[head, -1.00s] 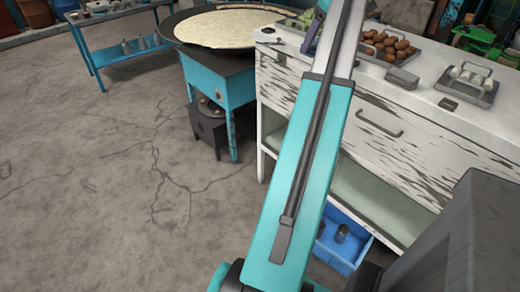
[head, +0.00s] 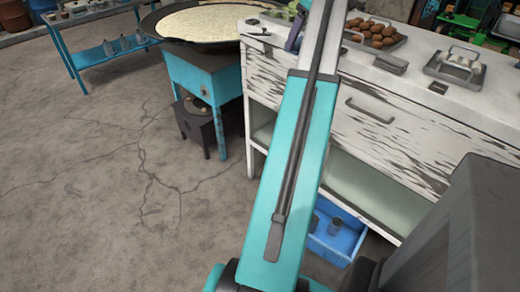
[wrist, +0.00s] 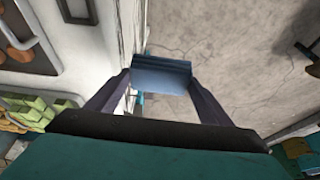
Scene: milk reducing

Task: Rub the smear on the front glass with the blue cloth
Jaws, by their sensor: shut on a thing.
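My gripper (wrist: 160,82) shows in the wrist view with its two dark fingers shut on a folded blue cloth (wrist: 161,76). The cloth spans the gap between the fingertips, beside the edge of the white counter and over the concrete floor. In the head view my teal arm covers most of the gripper, and only a dark purple piece shows beside the arm at the counter top. A pale greenish panel (head: 365,192) in the lower opening of the white cabinet may be the front glass. I cannot make out a smear on it.
A blue crate (head: 338,238) sits low in front.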

